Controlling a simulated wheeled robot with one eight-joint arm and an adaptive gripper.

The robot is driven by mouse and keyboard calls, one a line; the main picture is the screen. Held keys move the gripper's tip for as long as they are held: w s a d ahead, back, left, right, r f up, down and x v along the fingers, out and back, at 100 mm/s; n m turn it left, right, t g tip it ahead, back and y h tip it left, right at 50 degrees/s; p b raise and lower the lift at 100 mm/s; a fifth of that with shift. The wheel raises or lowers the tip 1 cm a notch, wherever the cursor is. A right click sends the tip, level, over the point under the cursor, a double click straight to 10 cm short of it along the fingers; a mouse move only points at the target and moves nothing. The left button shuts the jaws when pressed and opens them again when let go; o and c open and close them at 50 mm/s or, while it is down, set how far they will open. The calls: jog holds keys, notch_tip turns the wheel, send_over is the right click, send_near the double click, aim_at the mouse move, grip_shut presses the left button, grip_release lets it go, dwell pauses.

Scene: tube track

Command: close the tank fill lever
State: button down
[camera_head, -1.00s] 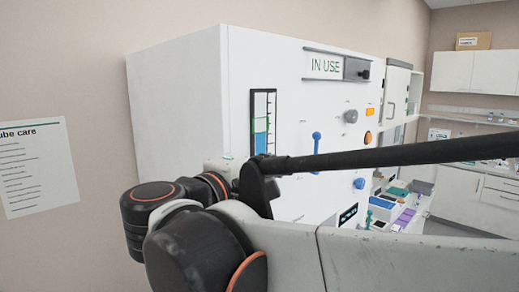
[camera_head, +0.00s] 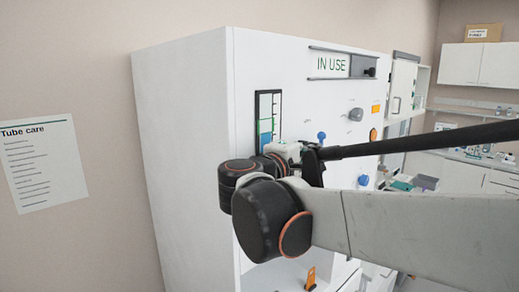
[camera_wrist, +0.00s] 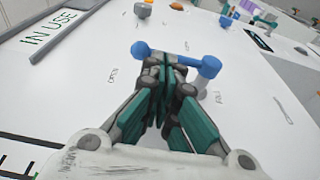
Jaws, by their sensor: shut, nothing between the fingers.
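The blue lever (camera_wrist: 208,66) is on the white cabinet front, with a round blue end showing on either side of my fingers in the wrist view. In the head view only its upper blue knob (camera_head: 321,136) shows; my arm hides the rest. My gripper (camera_wrist: 167,66) is shut, its green-padded fingers together in front of the lever's middle. Nothing shows between them, and I cannot tell whether they touch the lever. The level gauge (camera_head: 268,118) with blue and green marks is left of the lever.
An "IN USE" sign (camera_head: 332,64) sits higher on the cabinet (camera_head: 180,150). A grey knob (camera_head: 356,114), an orange knob (camera_head: 373,134) and another blue knob (camera_head: 363,181) stick out to the right of the lever. A tube care notice (camera_head: 42,160) hangs on the left wall.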

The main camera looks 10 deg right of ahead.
jog(key=shift+w+d, duration=0.1)
jog(key=shift+w, duration=0.1)
jog(key=shift+r, duration=0.1)
jog(key=shift+w+d+r+g+p, duration=0.1)
jog(key=shift+w+d+g+p, duration=0.15)
jog(key=shift+p, duration=0.2)
